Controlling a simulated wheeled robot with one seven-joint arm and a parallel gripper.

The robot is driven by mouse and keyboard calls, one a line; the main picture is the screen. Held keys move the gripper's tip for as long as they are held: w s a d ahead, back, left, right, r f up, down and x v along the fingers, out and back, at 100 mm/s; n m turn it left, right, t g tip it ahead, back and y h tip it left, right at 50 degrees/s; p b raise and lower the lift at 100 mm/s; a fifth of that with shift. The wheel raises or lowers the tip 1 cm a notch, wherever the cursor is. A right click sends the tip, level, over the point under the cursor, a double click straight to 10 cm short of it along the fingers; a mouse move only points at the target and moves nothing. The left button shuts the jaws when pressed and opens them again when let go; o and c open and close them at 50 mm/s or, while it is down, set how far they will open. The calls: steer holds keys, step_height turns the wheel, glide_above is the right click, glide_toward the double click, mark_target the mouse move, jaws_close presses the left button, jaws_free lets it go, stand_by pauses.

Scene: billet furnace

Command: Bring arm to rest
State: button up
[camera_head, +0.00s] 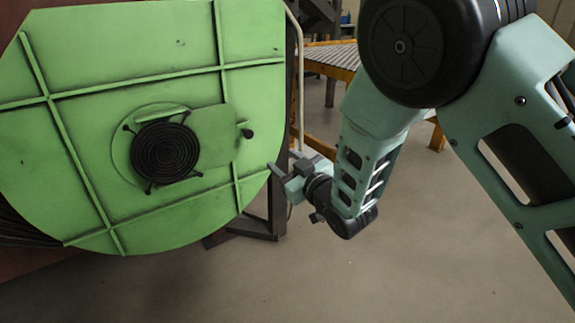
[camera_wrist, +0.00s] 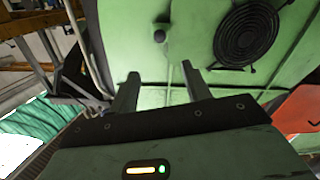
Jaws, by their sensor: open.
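My arm reaches in from the right in the head view, bent, with my gripper (camera_head: 283,172) at its lower end. The gripper is near the lower right edge of a large green furnace door (camera_head: 85,90). In the wrist view my gripper (camera_wrist: 160,88) shows two dark fingers spread apart with nothing between them. The green door (camera_wrist: 185,35) lies beyond the fingertips; I cannot tell the exact gap. The door carries a round black grille (camera_head: 163,152), also seen in the wrist view (camera_wrist: 246,35), and a small dark knob (camera_head: 247,133).
A roller conveyor (camera_head: 335,58) with a yellow-orange frame stands behind the arm. A dark metal post (camera_head: 278,200) with a foot on the floor stands beside the door. A pale pipe (camera_head: 300,75) runs down there. The grey floor (camera_head: 330,280) in front is clear.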

stand_by(0.3)
steer(key=s+d+r+m+g+h, duration=0.1)
steer(key=s+d+g+h, duration=0.3)
steer(key=s, duration=0.8)
steer(key=s+d+r+m+g+h, duration=0.15)
steer(key=s+d+g, duration=0.4)
steer(key=s, duration=0.65)
steer(key=s+d+g+h, duration=0.4)
steer(key=s+d+g, duration=0.1)
steer(key=s, duration=0.7)
step_height(320, 180, up, 29)
steer(key=p, duration=2.9)
steer(key=shift+r, duration=0.2)
steer(key=shift+a+g, duration=0.1)
steer(key=shift+g, duration=0.15)
